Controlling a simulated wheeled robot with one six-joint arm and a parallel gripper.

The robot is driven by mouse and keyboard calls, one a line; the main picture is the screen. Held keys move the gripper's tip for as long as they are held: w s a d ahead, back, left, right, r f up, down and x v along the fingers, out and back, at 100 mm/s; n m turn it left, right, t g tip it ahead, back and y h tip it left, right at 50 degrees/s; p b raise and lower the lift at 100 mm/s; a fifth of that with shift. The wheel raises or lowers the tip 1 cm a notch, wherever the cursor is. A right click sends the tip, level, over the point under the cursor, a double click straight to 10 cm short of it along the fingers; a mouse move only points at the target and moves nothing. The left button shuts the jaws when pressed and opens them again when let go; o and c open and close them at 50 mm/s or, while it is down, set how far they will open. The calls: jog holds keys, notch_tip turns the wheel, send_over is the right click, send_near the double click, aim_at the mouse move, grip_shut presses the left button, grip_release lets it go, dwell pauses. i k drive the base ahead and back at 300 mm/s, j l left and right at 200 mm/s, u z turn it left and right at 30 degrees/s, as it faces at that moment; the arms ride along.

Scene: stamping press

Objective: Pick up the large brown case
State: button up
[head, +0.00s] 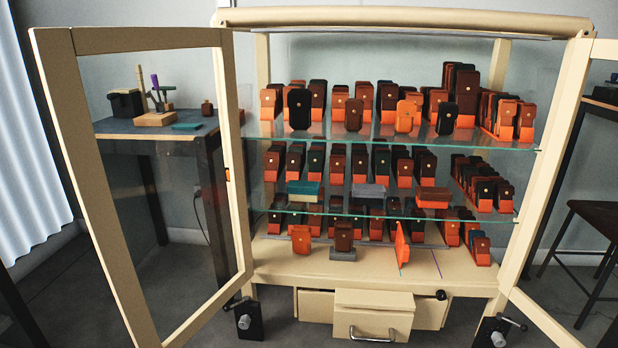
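Several brown cases stand in an open glass-shelved cabinet (410,17). On the top shelf, a tall dark brown case (467,88) at the right rises above its neighbours. A brown case (354,114) stands at the front of that shelf, and a darker one (447,118) stands at the front further right. On the cabinet floor, a brown case (343,236) stands on a grey block (342,254). I cannot tell which of them is the large brown case. My gripper is not in view.
The glass doors stand open, the left door's frame (95,190) swung towards me. Orange and black cases crowd the shelves. A drawer (373,316) juts out below, between two black fittings (249,318) (497,333). A desk (150,130) stands left and a stool (597,220) right.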

aim_at(344, 230)
jog(key=i+j+z, duration=0.15)
jog(key=i+j, duration=0.15)
jog(key=i+j+z, duration=0.1)
jog(key=i+j, duration=0.15)
jog(key=i+j+z, duration=0.15)
jog(key=j, duration=0.3)
jog(key=i+j+z, duration=0.15)
jog(key=i+j, duration=0.15)
jog(key=i+j+z, duration=0.1)
jog(key=i+j, duration=0.15)
jog(key=j, duration=0.25)
